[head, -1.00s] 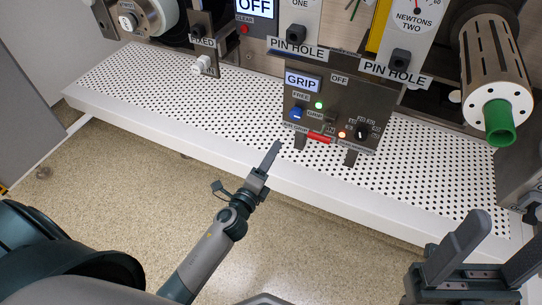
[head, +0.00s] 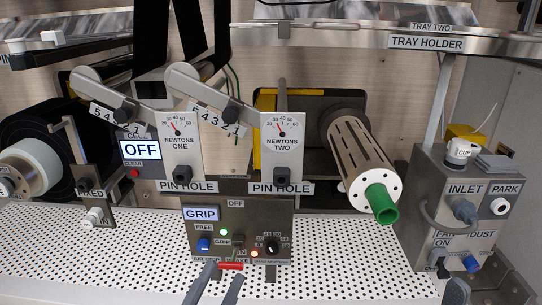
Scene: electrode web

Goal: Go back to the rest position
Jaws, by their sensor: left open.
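My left gripper (head: 223,275) shows at the bottom edge, left of centre. The tip of my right gripper (head: 457,292) shows at the bottom right, below the INLET box (head: 425,190). The rest of it is out of frame, so its opening is hidden.
A white perforated shelf (head: 340,285) runs along the front. Above it are two NEWTONS gauges (head: 180,135), a slotted roller (head: 355,150) with a green end (head: 382,203), and a reel (head: 35,165) at left. A tray holder (head: 345,38) crosses the top right.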

